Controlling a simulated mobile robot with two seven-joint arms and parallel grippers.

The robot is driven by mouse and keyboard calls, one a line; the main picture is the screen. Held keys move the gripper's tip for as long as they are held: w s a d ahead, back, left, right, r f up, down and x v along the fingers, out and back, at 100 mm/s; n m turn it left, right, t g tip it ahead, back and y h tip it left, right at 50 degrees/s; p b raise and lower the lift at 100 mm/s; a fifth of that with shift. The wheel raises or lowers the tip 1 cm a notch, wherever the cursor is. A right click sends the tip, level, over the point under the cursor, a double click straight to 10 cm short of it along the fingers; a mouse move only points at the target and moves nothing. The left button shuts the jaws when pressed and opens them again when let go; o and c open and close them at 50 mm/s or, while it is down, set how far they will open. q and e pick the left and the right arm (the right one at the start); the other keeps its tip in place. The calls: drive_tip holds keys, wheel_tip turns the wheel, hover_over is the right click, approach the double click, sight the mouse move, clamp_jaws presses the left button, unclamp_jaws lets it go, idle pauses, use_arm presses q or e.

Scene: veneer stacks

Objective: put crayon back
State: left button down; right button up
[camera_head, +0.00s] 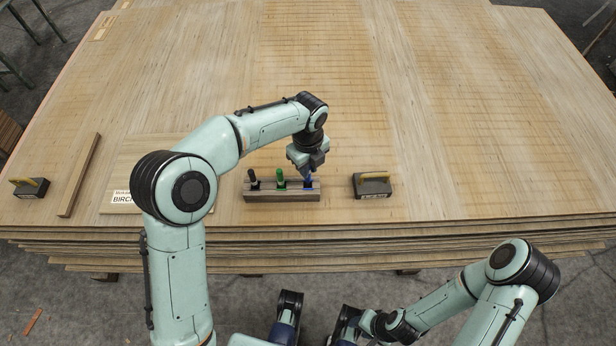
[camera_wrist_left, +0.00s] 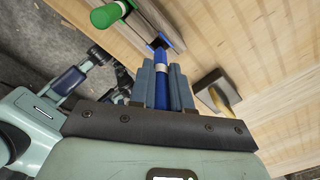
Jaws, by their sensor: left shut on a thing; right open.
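A wooden crayon holder (camera_head: 282,196) stands near the front edge of the veneer stack. A black crayon (camera_head: 253,178) stands in its left place and a green crayon (camera_head: 280,178) in its middle place. The green crayon also shows in the left wrist view (camera_wrist_left: 107,15). My left gripper (camera_head: 308,168) is shut on a blue crayon (camera_wrist_left: 161,62), above the holder's right place. The crayon's lower end meets the blue-marked slot; I cannot tell how deep it sits. My right gripper (camera_head: 368,323) is low, in front of the stack, away from the holder; its fingers are unclear.
A dark block with a yellow handle (camera_head: 372,185) sits right of the holder. Another such block (camera_head: 30,187) is at the far left, beside a wooden strip (camera_head: 80,175). A birch label (camera_head: 122,198) lies behind my left arm. The veneer surface (camera_head: 450,120) is clear behind and to the right.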

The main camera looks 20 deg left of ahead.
use_arm(q)
wheel_tip(320, 180, down, 5)
drive_tip(key=shift+f+b, duration=0.2)
drive_tip(key=shift+b, duration=0.25)
drive_tip(key=shift+f, duration=0.2)
drive_tip(key=c, duration=1.1)
unclamp_jaws()
drive_tip(key=shift+r, duration=0.15)
wheel_tip(320, 180, up, 12)
drive_tip(key=shift+r+p, duration=0.1)
drive_tip(key=shift+p, duration=1.1)
